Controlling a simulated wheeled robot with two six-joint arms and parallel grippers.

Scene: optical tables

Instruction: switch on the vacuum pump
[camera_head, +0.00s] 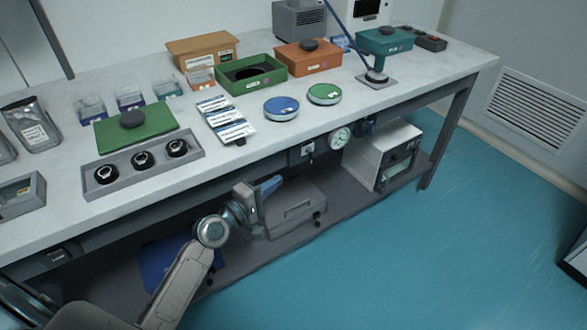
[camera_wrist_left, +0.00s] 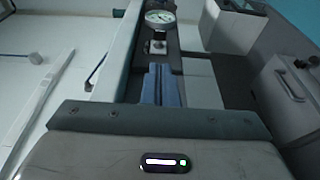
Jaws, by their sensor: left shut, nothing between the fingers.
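A small box with a pale plate (camera_head: 308,148), which looks like a switch, is mounted under the table's front edge. It also shows in the left wrist view (camera_wrist_left: 158,46), straight beyond my fingers. A round white gauge (camera_head: 340,137) is right of it; in the left wrist view the gauge (camera_wrist_left: 160,17) is just above it. I cannot tell for sure which unit is the vacuum pump; a grey case (camera_head: 295,204) and a pale box (camera_head: 382,155) stand on the lower shelf. My left gripper (camera_head: 272,184) is shut and empty, in front of the grey case and apart from the switch. My right gripper is out of view.
The table (camera_head: 335,108) above holds bins, lidded dishes, packets and a grey tray (camera_head: 145,163) of black round parts. Its front edge overhangs the shelf (camera_head: 265,250) near my left arm. A blue item (camera_head: 160,262) lies at the shelf's left. The teal floor in front is clear.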

